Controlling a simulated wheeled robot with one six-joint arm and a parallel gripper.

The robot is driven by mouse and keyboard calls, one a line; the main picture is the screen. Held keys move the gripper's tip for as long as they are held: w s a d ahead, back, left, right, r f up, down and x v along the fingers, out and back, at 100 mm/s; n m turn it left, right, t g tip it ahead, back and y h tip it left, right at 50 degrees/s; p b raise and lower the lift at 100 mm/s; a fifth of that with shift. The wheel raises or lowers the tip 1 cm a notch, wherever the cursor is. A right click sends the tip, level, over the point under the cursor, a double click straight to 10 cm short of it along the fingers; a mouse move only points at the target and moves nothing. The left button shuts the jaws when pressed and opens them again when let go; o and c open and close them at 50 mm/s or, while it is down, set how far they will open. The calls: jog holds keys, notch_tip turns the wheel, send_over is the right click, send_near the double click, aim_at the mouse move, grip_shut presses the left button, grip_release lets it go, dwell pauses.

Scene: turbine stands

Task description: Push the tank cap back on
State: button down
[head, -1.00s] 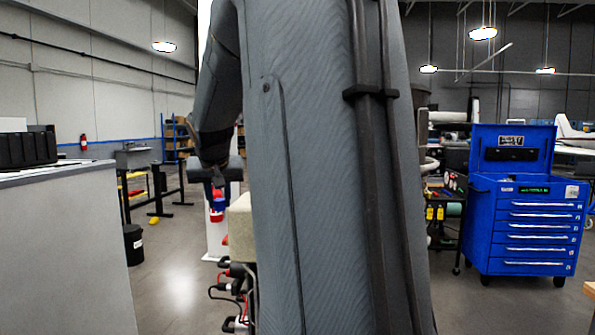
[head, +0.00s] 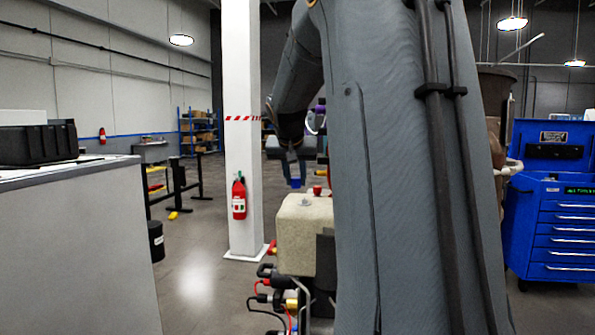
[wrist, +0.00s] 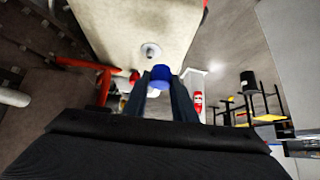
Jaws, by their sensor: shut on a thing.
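The blue cap (head: 296,183) is between the fingers of my gripper (head: 292,168). It also shows at the fingertips in the wrist view (wrist: 161,73), where my gripper (wrist: 160,85) is shut on it. The beige tank (head: 300,245) stands below in the head view, and its pale body (wrist: 125,22) fills the upper middle of the wrist view. A round metal filler neck (head: 305,202) on its top is uncovered; in the wrist view this neck (wrist: 150,51) lies just above the cap. The cap appears apart from it, above and slightly left in the head view.
A red knob (head: 317,190) is close to the neck. Hoses and red fittings (head: 272,285) are below the tank. A white pillar (head: 242,130) with a fire extinguisher (head: 239,196) stands behind. A grey counter (head: 80,245) is at left, a blue tool cabinet (head: 560,215) at right.

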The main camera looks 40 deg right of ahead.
jog(key=d+r+m, duration=0.1)
jog(key=d+r, duration=0.1)
jog(key=d, duration=0.2)
jog(key=b, duration=0.3)
send_over(304, 204)
jog(key=shift+g+h, duration=0.3)
jog(key=shift+w+d+f, duration=0.1)
jog(key=shift+f, duration=1.2)
jog(key=shift+w+d+f, duration=0.1)
jog(key=shift+f, duration=1.15)
jog(key=shift+a+f+b, duration=0.1)
jog(key=shift+f+b, duration=0.7)
jog(key=shift+b, duration=0.45)
jog(key=shift+f+b, duration=0.35)
jog(key=shift+s+f, duration=0.1)
jog(key=shift+f, duration=0.1)
